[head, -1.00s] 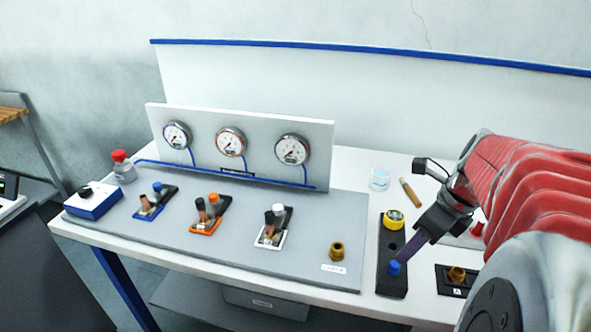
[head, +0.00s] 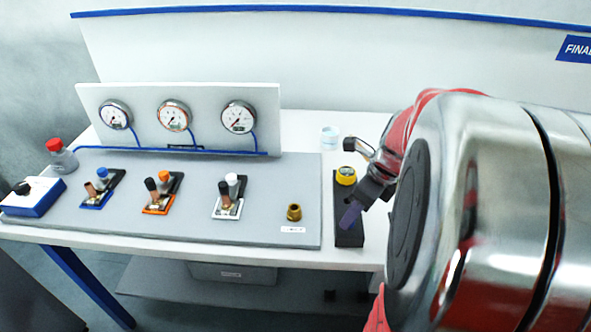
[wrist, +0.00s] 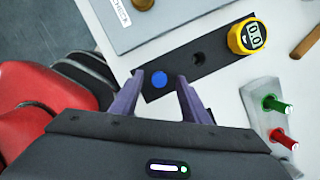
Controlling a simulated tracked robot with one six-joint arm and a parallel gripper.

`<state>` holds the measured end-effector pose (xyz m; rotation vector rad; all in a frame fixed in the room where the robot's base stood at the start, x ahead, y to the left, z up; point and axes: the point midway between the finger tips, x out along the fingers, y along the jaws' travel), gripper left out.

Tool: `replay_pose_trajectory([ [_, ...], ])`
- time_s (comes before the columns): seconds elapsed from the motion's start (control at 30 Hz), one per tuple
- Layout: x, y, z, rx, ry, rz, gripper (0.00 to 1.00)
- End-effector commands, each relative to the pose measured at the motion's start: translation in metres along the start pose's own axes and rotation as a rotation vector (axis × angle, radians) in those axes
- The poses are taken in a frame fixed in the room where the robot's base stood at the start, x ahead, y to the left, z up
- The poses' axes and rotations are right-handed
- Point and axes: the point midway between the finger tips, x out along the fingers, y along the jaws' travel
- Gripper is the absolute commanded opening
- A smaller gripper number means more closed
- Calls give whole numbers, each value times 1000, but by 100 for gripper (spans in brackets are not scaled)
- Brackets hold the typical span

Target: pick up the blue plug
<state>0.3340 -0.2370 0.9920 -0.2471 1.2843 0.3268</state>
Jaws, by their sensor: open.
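The blue plug (wrist: 158,79) shows in the wrist view as a round blue top at one end of a black block (wrist: 181,68). The black block also shows in the head view (head: 348,238). My gripper (wrist: 159,83) is open, with its two purple fingers on either side of the plug, which shows between their tips. I cannot tell how far the tips are above it. In the head view my gripper (head: 350,214) is over the near part of the block, and the plug is hidden there.
A yellow round gauge (wrist: 246,36) sits at the block's other end, past an empty hole. A green plug (wrist: 275,103) and a red plug (wrist: 284,138) stand nearby. A grey panel (head: 270,232) with valves and a brass fitting (head: 294,212) lies left of the block.

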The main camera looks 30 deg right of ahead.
Motion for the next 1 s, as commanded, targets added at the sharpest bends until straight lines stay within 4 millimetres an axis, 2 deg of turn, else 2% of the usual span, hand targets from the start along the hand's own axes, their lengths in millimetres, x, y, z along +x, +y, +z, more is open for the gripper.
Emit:
replay_pose_trajectory([
  [0.13, 10, 0, 0, 0, 0, 0, 42],
  [0.67, 10, 0, 0, -1, -1, -1, 42],
  [1.0, 10, 0, 1, -2, -1, -1, 18],
])
